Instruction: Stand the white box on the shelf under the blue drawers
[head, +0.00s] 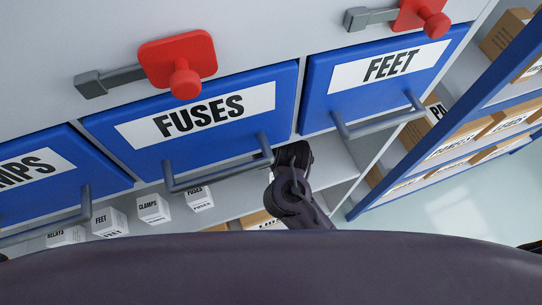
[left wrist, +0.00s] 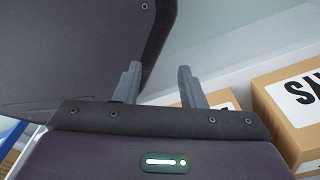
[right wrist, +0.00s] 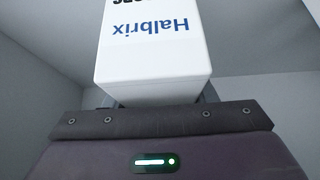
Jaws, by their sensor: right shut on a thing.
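The white box (right wrist: 155,60) fills the middle of the right wrist view, with blue "Halbrix" lettering upside down in the picture. My right gripper (right wrist: 157,94) is shut on it; the box hides most of the fingers. Grey surfaces surround it. The blue drawers (head: 205,140) run across the head view, and the shelf (head: 338,172) lies below them. A dark arm link of mine reaches in under the FUSES drawer in the head view; no gripper or held box shows there. My left gripper (left wrist: 160,85) is open and empty, its two fingers apart.
Small white boxes, such as the CLAMPS box (head: 153,208), stand on the shelf toward the left. Drawer handles (head: 222,175) jut out above the shelf. Red knobs (head: 185,82) sit above the drawers. Cardboard boxes (left wrist: 290,105) stand near my left gripper. A blue rack (head: 460,110) is at right.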

